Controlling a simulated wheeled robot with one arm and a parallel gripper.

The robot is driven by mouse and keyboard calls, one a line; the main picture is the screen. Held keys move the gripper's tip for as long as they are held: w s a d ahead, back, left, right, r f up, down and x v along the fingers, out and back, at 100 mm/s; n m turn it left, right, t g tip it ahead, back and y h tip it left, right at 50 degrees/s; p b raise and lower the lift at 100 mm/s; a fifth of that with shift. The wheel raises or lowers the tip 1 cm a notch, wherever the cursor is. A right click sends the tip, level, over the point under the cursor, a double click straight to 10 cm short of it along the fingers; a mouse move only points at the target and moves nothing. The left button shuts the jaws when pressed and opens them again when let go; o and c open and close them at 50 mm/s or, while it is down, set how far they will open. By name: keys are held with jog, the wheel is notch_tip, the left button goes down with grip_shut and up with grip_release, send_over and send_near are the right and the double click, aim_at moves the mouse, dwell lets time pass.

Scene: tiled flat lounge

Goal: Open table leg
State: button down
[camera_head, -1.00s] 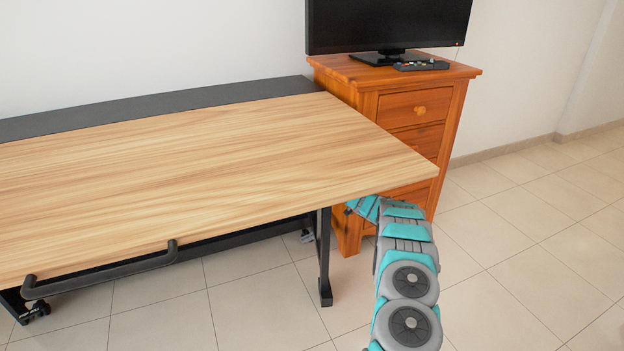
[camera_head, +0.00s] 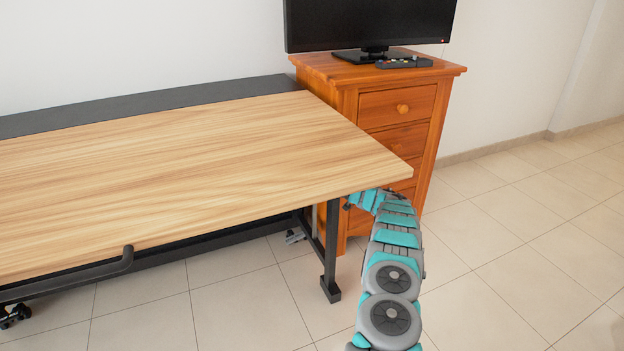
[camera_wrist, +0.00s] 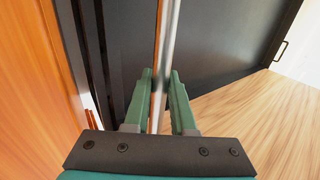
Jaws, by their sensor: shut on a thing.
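The folding table has a wood-grain top (camera_head: 190,170) and a black leg (camera_head: 330,245) under its right end. The leg stands upright, with its foot on the tiles. My gripper (camera_head: 351,201) is under the table's right corner, beside the upper part of the leg, partly hidden there. In the wrist view my gripper (camera_wrist: 160,88) has its green fingers on both sides of a shiny grey bar (camera_wrist: 171,40), shut on it. The bar appears to be part of the table leg. A dark panel (camera_wrist: 225,50) lies behind it.
An orange wooden cabinet (camera_head: 400,105) stands close behind the table's right end, bearing a monitor (camera_head: 370,22) and a remote (camera_head: 404,62). It also fills the left of the wrist view (camera_wrist: 35,80). Tiled floor is clear at right.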

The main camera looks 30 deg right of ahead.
jog(key=shift+s+d+f, duration=0.1)
jog(key=shift+s+d, duration=0.05)
jog(key=shift+d, duration=0.2)
jog(key=c, duration=1)
grip_release()
jog(key=shift+s+d, duration=0.1)
jog(key=shift+d, duration=0.05)
jog(key=shift+o, duration=1.2)
jog(key=v, duration=0.7)
jog(key=shift+s+b, duration=0.3)
jog(key=shift+b, duration=0.15)
